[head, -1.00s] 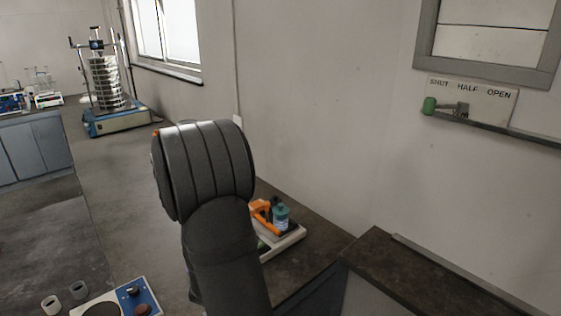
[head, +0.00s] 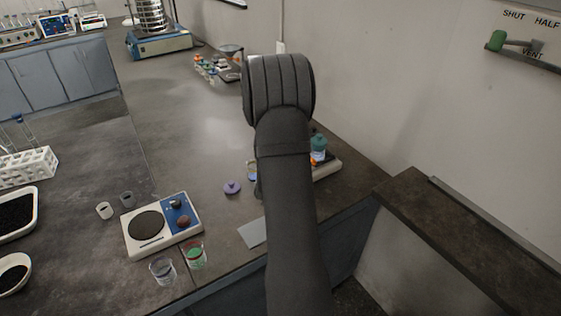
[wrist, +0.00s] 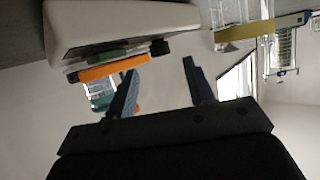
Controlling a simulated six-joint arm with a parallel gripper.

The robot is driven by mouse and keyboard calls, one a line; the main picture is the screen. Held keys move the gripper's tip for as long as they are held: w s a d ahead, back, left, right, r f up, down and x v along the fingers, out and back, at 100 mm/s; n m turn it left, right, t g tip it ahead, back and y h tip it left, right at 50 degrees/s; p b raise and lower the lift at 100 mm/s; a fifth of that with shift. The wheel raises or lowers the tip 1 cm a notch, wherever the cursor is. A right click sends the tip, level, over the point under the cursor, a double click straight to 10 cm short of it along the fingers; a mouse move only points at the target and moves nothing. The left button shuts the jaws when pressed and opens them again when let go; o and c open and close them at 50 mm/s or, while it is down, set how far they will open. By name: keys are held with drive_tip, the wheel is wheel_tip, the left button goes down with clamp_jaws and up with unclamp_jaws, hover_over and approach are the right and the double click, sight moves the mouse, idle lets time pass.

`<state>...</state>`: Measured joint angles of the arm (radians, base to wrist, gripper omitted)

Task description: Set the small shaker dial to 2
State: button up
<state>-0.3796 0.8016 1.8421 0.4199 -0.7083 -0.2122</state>
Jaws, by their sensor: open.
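A small white device (head: 140,250) with a round dark plate and a blue panel stands on the near bench. On the panel sit a black knob (head: 178,204) and a brown knob (head: 183,221); their settings are too small to read. The large sieve shaker (head: 160,43) with a blue base stands at the far end, its sieve stack cut off at the top. In the wrist view my gripper (wrist: 161,68) is open and empty, apart from the white tray (wrist: 125,22) with an orange item. In the head view my arm hides my gripper.
Two small cups (head: 128,199) and two glass beakers (head: 196,257) stand around the device. A purple object (head: 232,187) lies to its right. A teal-capped bottle (head: 319,147) is beside my arm. The bench behind the device is largely clear.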

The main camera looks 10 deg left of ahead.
drive_tip(key=x, duration=0.5)
drive_tip(key=shift+w, duration=0.1)
drive_tip(key=c, duration=1)
